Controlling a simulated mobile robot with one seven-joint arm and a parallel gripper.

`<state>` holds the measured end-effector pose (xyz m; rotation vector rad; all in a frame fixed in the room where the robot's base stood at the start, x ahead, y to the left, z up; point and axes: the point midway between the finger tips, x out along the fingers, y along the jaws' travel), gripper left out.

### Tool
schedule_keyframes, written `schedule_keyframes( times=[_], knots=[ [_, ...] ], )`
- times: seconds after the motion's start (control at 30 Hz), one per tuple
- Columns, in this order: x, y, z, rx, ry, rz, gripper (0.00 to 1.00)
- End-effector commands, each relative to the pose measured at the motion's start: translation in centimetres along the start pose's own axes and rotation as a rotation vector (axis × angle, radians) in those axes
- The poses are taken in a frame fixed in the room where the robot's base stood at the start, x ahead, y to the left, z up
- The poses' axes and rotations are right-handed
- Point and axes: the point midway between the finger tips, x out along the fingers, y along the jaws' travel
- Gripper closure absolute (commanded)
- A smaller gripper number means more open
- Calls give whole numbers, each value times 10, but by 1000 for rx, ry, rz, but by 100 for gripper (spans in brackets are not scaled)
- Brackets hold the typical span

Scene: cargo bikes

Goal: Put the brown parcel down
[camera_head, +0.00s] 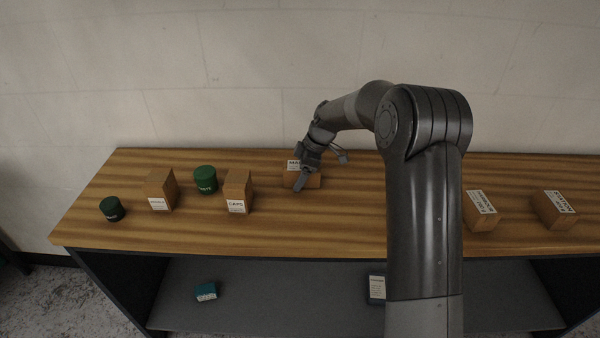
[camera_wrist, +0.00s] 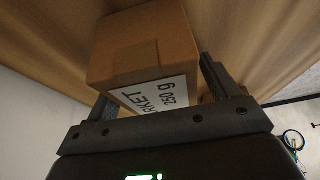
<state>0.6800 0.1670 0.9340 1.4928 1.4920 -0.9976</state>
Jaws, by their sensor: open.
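The brown parcel (camera_head: 312,181) stands on the wooden top near its back edge, partly hidden by my gripper (camera_head: 321,171) in the head view. In the wrist view the parcel (camera_wrist: 140,50) shows brown cardboard with tape and a white label reading "…RKET 250 g". My gripper (camera_wrist: 155,82) is open, with one finger to each side of the parcel. A gap shows between the parcel and the right finger; I cannot tell whether the left finger touches it.
On the wooden top (camera_head: 280,232) stand brown boxes to the left (camera_head: 160,189), (camera_head: 238,190) and right (camera_head: 482,211), (camera_head: 555,210), plus green tins (camera_head: 205,179), (camera_head: 112,208). A lower shelf (camera_head: 270,300) holds a teal box (camera_head: 205,292) and a dark labelled item (camera_head: 376,288). The top's front middle is clear.

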Motion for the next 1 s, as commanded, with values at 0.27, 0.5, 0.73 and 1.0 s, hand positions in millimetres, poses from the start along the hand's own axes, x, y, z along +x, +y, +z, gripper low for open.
schedule_keyframes(
  times=[0.27,0.5,0.73,1.0],
  knots=[
    [-32,1,-1,0,1,4,19],
    [-84,1,-1,1,0,4,19],
    [-116,0,-1,0,0,2,19],
    [-126,-3,-2,8,-5,4,19]
  ],
)
